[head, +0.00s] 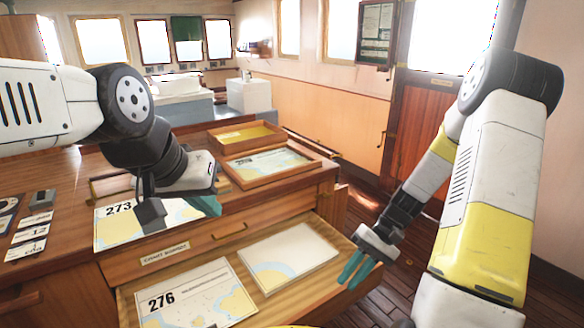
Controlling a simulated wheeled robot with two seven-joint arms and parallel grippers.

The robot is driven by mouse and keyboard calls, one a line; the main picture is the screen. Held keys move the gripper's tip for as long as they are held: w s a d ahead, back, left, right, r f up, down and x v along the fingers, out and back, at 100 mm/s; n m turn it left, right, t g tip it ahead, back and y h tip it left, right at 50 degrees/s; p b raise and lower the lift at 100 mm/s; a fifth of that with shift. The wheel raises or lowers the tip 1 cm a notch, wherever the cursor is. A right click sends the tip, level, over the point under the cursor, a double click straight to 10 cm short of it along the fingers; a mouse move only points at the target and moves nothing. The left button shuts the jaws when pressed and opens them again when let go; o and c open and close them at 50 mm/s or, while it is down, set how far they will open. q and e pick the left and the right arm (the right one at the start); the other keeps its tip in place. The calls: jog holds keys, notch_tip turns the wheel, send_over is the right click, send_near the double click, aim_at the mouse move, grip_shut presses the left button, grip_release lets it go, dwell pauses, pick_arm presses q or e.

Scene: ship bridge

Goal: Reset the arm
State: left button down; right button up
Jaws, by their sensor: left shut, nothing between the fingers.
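My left gripper (207,205) is above the chart table (305,192), over the right part of the chart marked 273 (115,228). Its teal fingers are shut with nothing seen between them. The gripper and wrist hide part of that chart. My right gripper (356,271) points down beside the right end of the open drawer (122,300). Its two teal fingers are a little apart and empty. My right arm comes in from the right side.
The drawer holds a chart marked 276 (195,297) and another chart (288,255). A wooden tray with a chart (268,164) and a yellow-bottomed tray (245,135) stand at the table's back. Small cards (30,235) lie at left. A wooden door (412,140) is behind.

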jog(key=s+r+t+h, duration=0.2)
jog(key=s+r+t, duration=0.2)
jog(key=r, duration=1)
jog(key=s+r+n+t+h, duration=0.1)
jog(key=s+r+t+h, duration=0.2)
jog(key=r, duration=1.1)
jog(key=s+t, duration=0.2)
jog(key=t, duration=0.1)
jog(key=shift+a, duration=0.3)
